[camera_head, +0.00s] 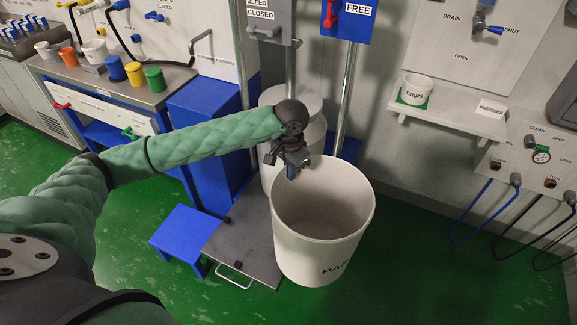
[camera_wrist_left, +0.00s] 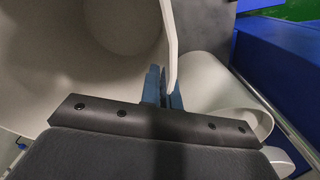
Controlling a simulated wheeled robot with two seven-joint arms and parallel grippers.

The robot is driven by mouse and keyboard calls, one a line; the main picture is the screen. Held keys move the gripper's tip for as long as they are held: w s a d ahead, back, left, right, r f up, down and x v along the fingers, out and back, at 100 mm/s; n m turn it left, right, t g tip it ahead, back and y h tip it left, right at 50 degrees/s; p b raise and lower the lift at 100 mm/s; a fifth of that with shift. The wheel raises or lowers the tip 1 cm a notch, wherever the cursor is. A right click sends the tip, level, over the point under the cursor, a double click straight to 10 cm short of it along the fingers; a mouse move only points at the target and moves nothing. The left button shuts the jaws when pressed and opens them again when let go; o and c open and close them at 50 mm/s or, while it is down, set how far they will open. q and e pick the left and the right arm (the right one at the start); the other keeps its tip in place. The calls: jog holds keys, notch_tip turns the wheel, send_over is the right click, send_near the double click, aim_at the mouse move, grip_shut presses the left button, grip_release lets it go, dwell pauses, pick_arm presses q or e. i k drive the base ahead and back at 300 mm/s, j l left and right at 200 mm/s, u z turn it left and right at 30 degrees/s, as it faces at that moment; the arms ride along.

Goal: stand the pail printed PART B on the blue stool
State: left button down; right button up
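A large white pail (camera_head: 335,235) hangs right of centre in the head view, upright or slightly tilted. Dark letters starting "PA" show low on its front; the rest is turned out of sight. My left gripper (camera_head: 293,168) is at its far-left rim. In the left wrist view the fingers (camera_wrist_left: 164,88) lie on both sides of the pail's wall (camera_wrist_left: 168,30), shut on it. The pail looks empty inside and seems clear of the floor. The blue stool (camera_head: 183,232) stands on the floor to the left of the pail, its top bare. My right gripper is out of view.
A grey platform (camera_head: 245,250) with a handle lies between stool and pail. A white drum (camera_head: 290,105) stands behind the gripper. A workbench (camera_head: 150,97) with coloured cups is at upper left. A wall shelf (camera_head: 455,117) holds a small white pail (camera_head: 417,89). Green floor is open at right.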

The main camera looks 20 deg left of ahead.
aim_at(186, 231)
jog(key=j+u, duration=0.1)
jog(key=u, duration=0.35)
jog(key=j+u, duration=0.1)
jog(key=u, duration=0.3)
jog(key=j+u, duration=0.1)
jog(key=u, duration=0.35)
jog(key=i+u, duration=0.1)
jog(key=u, duration=0.35)
jog(key=j+u, duration=0.1)
jog(key=u, duration=0.3)
jog(key=i+u, duration=0.15)
jog(key=u, duration=0.3)
jog(key=i+j+u, duration=0.1)
jog(key=u, duration=0.3)
jog(key=i+u, duration=0.25)
jog(key=u, duration=0.15)
jog(key=i+u, duration=0.2)
jog(key=u, duration=0.2)
jog(key=i+j+u, duration=0.1)
jog(key=i+u, duration=0.2)
jog(key=i, duration=0.35)
jog(key=i+z, duration=0.15)
jog(key=z, duration=0.15)
jog(key=i+j+z, duration=0.1)
jog(key=z, duration=0.25)
jog(key=i+j+z, duration=0.15)
jog(key=z, duration=2.3)
